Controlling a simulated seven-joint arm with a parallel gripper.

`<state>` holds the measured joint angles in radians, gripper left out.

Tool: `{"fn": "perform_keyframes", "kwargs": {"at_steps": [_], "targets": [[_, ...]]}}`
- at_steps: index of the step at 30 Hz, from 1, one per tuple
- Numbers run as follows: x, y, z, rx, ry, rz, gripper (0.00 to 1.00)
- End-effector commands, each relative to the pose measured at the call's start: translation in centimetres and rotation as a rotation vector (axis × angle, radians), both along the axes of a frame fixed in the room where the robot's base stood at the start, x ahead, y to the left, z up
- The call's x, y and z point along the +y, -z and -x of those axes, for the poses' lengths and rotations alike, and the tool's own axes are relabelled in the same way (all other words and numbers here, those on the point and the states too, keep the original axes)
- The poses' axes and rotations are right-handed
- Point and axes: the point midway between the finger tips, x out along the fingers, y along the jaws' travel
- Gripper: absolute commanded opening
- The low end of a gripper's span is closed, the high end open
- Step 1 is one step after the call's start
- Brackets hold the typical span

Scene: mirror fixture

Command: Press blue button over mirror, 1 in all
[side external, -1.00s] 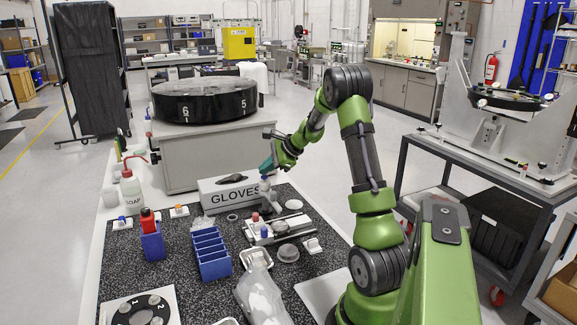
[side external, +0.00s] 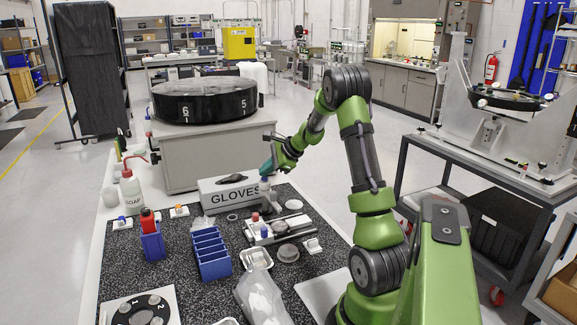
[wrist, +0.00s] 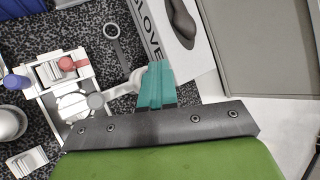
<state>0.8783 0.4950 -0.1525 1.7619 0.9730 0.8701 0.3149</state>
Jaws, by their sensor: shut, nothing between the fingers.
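A white fixture block (side external: 251,233) on the speckled mat bears a red button (side external: 255,217) and a blue button (side external: 264,232). In the wrist view the red button (wrist: 66,63) is left of my gripper, and the blue button (wrist: 15,82) is near the left edge. A pale round piece (wrist: 72,107), possibly the mirror, lies beside the block. My gripper (side external: 266,169) has teal fingers, shut and empty, above the mat in front of the glove box. In the wrist view its fingers (wrist: 155,82) are to the right of both buttons, apart from them.
The GLOVES box (side external: 228,190) stands behind the fixture, close to my gripper. Another small blue-topped piece (side external: 122,220) sits at the mat's left.

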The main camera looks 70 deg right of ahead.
Motion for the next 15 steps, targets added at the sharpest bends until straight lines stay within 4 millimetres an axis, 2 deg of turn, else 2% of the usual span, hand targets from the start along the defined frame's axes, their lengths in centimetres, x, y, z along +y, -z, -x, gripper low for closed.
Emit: {"fn": "perform_keyframes", "kwargs": {"at_steps": [9, 15], "targets": [[0.0, -1.6, 0.0, 0.0, -0.001, 0.001, 0.0], [0.0, -1.9, 0.0, 0.001, 0.001, 0.0, 0.0]]}}
